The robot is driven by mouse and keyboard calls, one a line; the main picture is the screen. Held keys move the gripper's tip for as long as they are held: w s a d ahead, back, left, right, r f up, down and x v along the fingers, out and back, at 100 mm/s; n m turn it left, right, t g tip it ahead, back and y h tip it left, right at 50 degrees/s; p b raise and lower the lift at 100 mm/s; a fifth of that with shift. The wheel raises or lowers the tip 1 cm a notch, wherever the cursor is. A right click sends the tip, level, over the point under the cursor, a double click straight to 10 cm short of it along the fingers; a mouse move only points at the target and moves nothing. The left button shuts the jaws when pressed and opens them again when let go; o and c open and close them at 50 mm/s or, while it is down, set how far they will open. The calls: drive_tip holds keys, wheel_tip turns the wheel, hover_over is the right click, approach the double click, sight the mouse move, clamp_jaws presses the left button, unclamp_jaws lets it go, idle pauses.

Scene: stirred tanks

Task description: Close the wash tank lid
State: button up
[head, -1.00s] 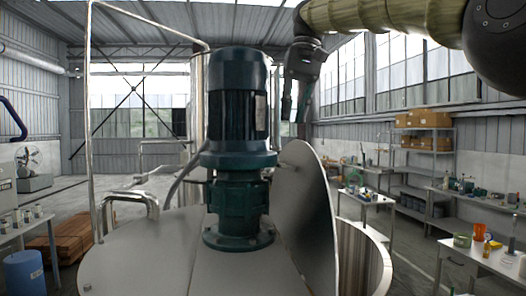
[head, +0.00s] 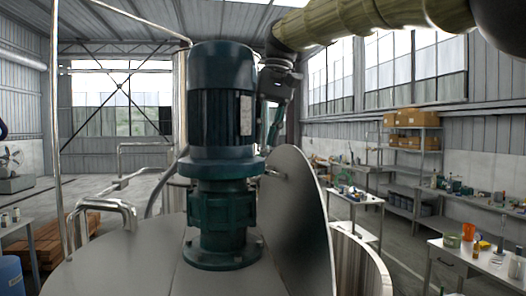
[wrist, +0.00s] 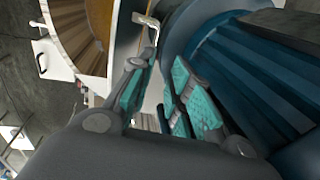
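The wash tank lid (head: 298,222) is a grey metal flap, raised steeply on the right side of the tank top (head: 120,262). The tank's open mouth shows at its right, with the shiny wall (head: 358,268) visible. My gripper (head: 274,128) hangs above the lid's upper edge, just right of the blue-green motor (head: 221,105), which partly hides it. In the wrist view my gripper's teal-padded fingers (wrist: 157,88) are apart, close beside the motor (wrist: 250,75). A thin pale bent bar (wrist: 149,30) shows beyond the fingertips; I cannot tell whether it lies between them.
The motor stands upright on the tank top, close to my gripper. A bent metal handle (head: 108,210) and a tall pipe rail (head: 57,120) are at left. A white table (head: 478,255) with small items and shelves (head: 412,165) stand at right.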

sight(260, 167)
drive_tip(key=f, duration=0.1)
drive_tip(key=w+f, duration=0.1)
drive_tip(key=f, duration=0.1)
drive_tip(key=a+f, duration=0.1)
drive_tip(key=f, duration=0.1)
drive_tip(key=shift+w+f+p, duration=0.25)
drive_tip(key=shift+w+p, duration=0.15)
drive_tip(key=shift+w+d+f, duration=0.1)
drive_tip(key=shift+w+f, duration=0.1)
drive_tip(key=shift+w, duration=0.35)
drive_tip(key=shift+w+d+f, duration=0.1)
drive_tip(key=shift+w+f, duration=0.1)
drive_tip(key=shift+w, duration=0.3)
clamp_jaws()
drive_tip(key=shift+s+a+r, duration=0.1)
drive_tip(key=shift+s, duration=0.05)
